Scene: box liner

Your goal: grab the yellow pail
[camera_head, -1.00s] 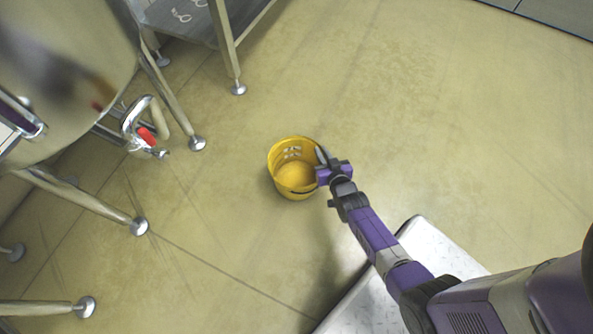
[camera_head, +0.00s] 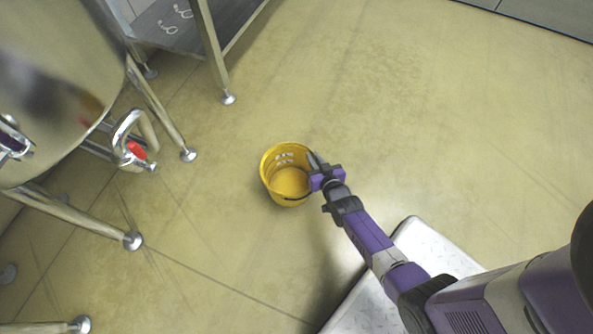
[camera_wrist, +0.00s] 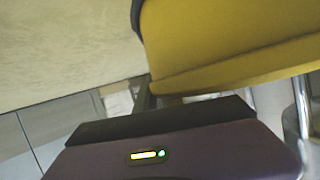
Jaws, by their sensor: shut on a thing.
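The yellow pail (camera_head: 287,183) is in the middle of the head view, with its open top facing my camera and slots in its far wall. My gripper (camera_head: 313,165) is at the pail's right side, shut on its wall near the rim. In the wrist view the yellow pail (camera_wrist: 225,40) fills the upper right, close against the gripper. A dark curved strip, perhaps the pail's handle, runs along its left edge there. The pail looks empty. Whether its base touches the floor is hard to tell.
A large steel vessel (camera_head: 55,75) on metal legs, with a red-handled valve (camera_head: 137,150), stands at the left. A steel table (camera_head: 185,25) is at the top left. A white speckled surface (camera_head: 385,300) lies under my arm. Open floor (camera_head: 430,110) spreads at the right.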

